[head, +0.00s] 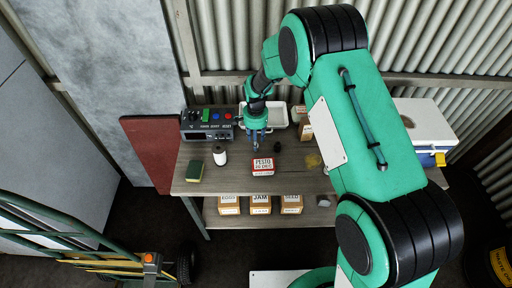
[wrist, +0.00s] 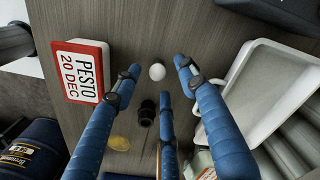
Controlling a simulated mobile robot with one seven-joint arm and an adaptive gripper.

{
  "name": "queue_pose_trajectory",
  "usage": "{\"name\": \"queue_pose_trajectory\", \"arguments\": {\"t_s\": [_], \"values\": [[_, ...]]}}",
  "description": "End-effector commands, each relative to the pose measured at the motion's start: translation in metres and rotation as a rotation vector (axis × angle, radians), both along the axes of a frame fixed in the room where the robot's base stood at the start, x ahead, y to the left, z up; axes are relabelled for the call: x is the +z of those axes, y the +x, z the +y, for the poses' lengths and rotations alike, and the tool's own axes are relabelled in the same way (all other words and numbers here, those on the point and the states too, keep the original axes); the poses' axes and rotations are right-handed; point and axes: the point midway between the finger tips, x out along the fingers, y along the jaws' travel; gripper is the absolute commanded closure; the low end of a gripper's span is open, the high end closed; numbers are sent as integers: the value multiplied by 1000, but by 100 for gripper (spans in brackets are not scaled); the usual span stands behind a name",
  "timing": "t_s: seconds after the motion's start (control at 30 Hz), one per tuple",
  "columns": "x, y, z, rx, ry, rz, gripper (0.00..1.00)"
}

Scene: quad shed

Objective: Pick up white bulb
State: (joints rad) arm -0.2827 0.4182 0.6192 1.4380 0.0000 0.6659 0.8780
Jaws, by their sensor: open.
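The white bulb (wrist: 157,72) shows in the wrist view as a small round white thing on the wooden bench top. It lies between the spread fingertips of my gripper (wrist: 160,80), with bare bench around it. The blue fingers are open, and none clearly touches the bulb. In the head view my gripper (head: 256,137) points down over the bench, in front of the white tray. I cannot make out the bulb in the head view; the gripper probably hides it.
A red and white pesto box (wrist: 84,72) and a small black object (wrist: 148,110) sit close to the bulb. The white tray (head: 283,112) stands behind my gripper. A control box (head: 208,123), white roll (head: 220,156) and sponge (head: 194,170) are left. A yellow disc (head: 313,160) lies right.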

Motion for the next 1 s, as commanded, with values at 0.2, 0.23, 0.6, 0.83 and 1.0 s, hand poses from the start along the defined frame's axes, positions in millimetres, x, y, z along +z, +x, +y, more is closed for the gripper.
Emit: {"name": "queue_pose_trajectory", "arguments": {"t_s": [0.2,0.23,0.6,0.83,1.0], "values": [[-27,-4,-2,0,-1,3,58],[-31,-4,-2,0,-1,2,58],[-45,-3,-2,0,0,0,58],[-45,-3,-2,0,0,0,58],[-45,-3,-2,0,0,0,58]]}}
